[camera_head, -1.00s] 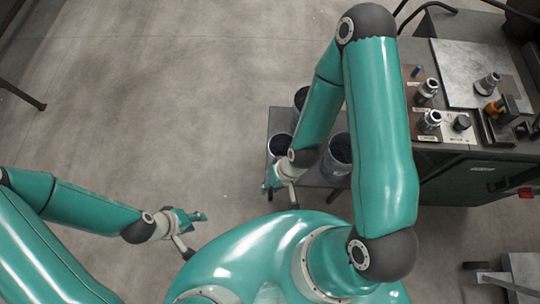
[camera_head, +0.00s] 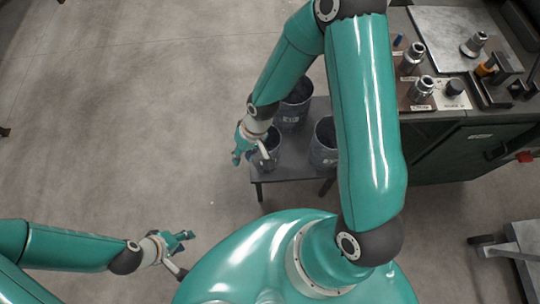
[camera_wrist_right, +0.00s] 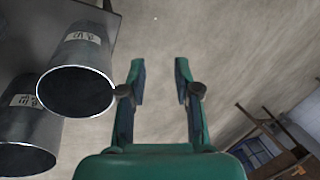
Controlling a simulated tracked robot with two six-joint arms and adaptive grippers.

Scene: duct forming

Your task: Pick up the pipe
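Several grey metal pipes with white labels stand on a low dark table (camera_head: 290,170): one at the back (camera_head: 296,108), one at the right (camera_head: 322,150), partly behind my arm, and one at the front left (camera_head: 268,155), partly behind my right gripper. My right gripper (camera_head: 240,150) is open and empty beside the front-left pipe. In the right wrist view its two fingers (camera_wrist_right: 160,68) are apart over bare floor, with one pipe (camera_wrist_right: 80,60) just left of them and another (camera_wrist_right: 25,120) farther left. My left gripper (camera_head: 187,242) is open and empty above the floor, away from the table.
A workbench (camera_head: 450,125) with metal fittings (camera_head: 422,88) and a steel plate (camera_head: 455,30) stands at the right. A grey metal stand (camera_head: 515,250) is at the lower right. The floor (camera_head: 130,120) at the left is clear.

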